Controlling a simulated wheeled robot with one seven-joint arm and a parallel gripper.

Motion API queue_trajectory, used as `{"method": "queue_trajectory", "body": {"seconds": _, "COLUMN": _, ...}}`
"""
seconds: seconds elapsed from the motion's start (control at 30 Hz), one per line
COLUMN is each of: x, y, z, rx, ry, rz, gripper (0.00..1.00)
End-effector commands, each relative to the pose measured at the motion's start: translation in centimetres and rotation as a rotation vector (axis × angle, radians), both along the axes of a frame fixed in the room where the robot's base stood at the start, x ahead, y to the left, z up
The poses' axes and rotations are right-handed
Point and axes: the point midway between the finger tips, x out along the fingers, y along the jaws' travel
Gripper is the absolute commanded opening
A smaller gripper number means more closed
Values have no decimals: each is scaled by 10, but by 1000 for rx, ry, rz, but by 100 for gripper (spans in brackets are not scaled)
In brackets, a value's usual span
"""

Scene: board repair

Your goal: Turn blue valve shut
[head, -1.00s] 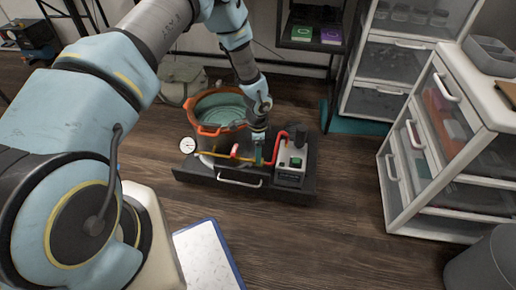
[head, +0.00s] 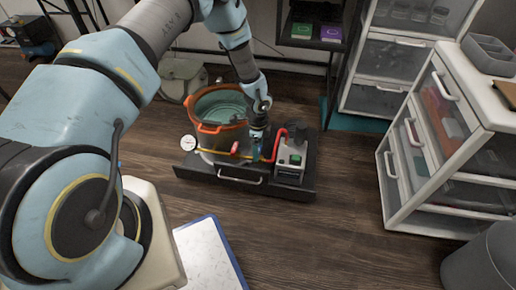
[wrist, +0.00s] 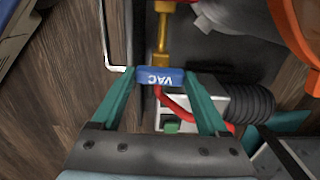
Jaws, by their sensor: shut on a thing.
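The blue valve handle (wrist: 160,76), marked VAC, sits between the teal fingertips of my gripper (wrist: 160,80) in the wrist view. The fingers touch its two ends and are shut on it. The handle lies crosswise to the yellow pipe (wrist: 162,30). A red hose (wrist: 178,105) leaves from the handle's near side. In the head view my gripper (head: 257,147) points down at the line between the pot and the pump, and largely hides the valve.
An orange-rimmed pot (head: 218,129) and a grey pump (head: 291,160) stand on a dark tray (head: 215,179) with a front handle. A round gauge (head: 188,143) is at the left. White drawers (head: 400,165) stand to the right. The wood floor in front is mostly clear.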

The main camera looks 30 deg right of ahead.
Motion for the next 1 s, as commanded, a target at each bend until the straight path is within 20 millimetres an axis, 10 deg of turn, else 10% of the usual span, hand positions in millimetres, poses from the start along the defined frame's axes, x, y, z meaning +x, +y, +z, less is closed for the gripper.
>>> {"method": "queue_trajectory", "body": {"seconds": 0.03, "x": 0, "y": 0, "z": 0, "rx": -1, "ry": -1, "rz": -3, "gripper": 22}}
{"method": "queue_trajectory", "body": {"seconds": 0.07, "x": 0, "y": 0, "z": 0, "rx": -1, "ry": -1, "rz": -3, "gripper": 80}}
{"method": "queue_trajectory", "body": {"seconds": 0.23, "x": 0, "y": 0, "z": 0, "rx": -1, "ry": -1, "rz": -2, "gripper": 99}}
{"method": "queue_trajectory", "body": {"seconds": 0.57, "x": 0, "y": 0, "z": 5, "rx": -1, "ry": -1, "rz": -1, "gripper": 100}}
{"method": "queue_trajectory", "body": {"seconds": 1.0, "x": 1, "y": -1, "z": 84, "rx": -3, "ry": -2, "rz": 0, "gripper": 100}}
